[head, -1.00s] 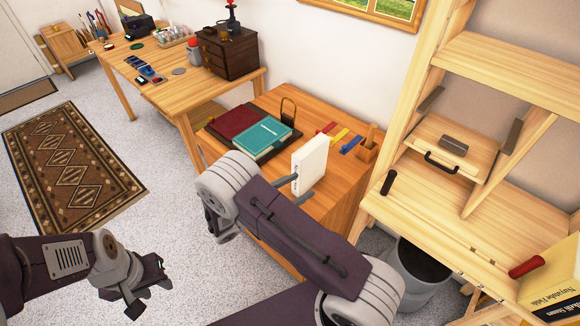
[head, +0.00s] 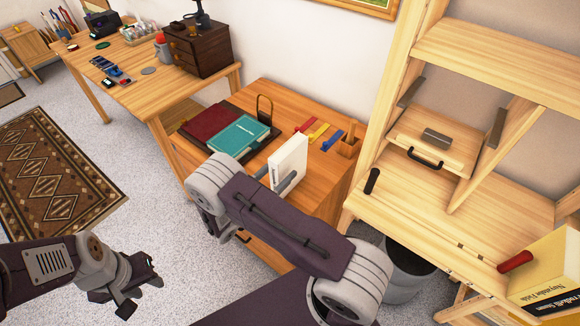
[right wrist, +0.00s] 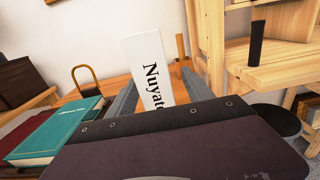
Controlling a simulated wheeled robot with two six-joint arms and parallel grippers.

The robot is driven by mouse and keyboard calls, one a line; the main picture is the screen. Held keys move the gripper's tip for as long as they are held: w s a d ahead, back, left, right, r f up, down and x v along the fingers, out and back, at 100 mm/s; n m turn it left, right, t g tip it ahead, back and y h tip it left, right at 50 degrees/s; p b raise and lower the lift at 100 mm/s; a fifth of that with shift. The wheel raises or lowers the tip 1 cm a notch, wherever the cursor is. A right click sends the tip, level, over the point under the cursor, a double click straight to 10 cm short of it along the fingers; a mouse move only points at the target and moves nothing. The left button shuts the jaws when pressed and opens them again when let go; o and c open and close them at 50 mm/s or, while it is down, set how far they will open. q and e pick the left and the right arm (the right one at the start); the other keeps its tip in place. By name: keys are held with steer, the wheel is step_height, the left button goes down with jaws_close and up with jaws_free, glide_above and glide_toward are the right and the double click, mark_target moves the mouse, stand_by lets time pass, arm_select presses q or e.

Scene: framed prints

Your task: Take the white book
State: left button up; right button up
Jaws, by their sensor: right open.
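The white book (head: 291,160) stands upright on the low wooden desk. My right gripper (head: 279,180) is at the book, with its arm covering part of the desk. In the right wrist view the book's spine (right wrist: 148,70) with black lettering faces me. The two fingers of the right gripper (right wrist: 160,95) are apart, one on each side of the book. I cannot tell whether either finger touches it. My left gripper (head: 142,290) is over the grey carpet at the lower left, empty, its fingers apart.
Coloured strips (head: 320,132) and a wooden holder (head: 349,146) are behind right. A light wooden shelf unit (head: 440,205) stands at right.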

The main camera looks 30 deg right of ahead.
mark_target(290, 162)
steer(key=x, duration=0.5)
steer(key=shift+w+f, duration=0.1)
steer(key=shift+w, duration=0.05)
steer(key=shift+a, duration=0.15)
steer(key=c, duration=0.4)
jaws_close()
stand_by(0.6)
